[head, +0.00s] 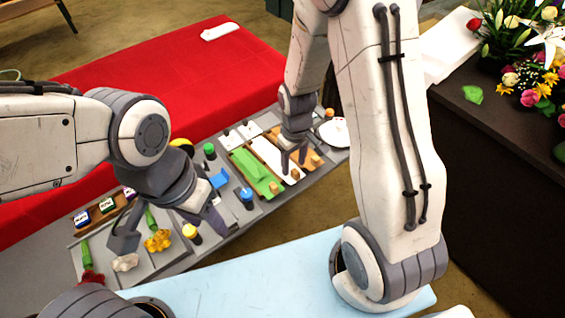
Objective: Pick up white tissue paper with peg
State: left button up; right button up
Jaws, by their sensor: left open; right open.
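The white tissue paper (265,150) is a flat strip on the grey table, between a green strip (250,166) and a brown strip (285,138). A small wooden peg (294,174) sits at its near end. I cannot tell whether the fingertips touch the paper.
Yellow (157,241), white (125,262) and red (92,278) flowers lie at the left. A blue-capped jar (247,197) and a yellow-topped jar (191,232) stand near the front edge. A red-covered table (150,85) is behind. A dark counter (490,170) with bouquets is right.

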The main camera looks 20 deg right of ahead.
jog(key=shift+f, duration=1.35)
grip_shut()
dwell(0.3)
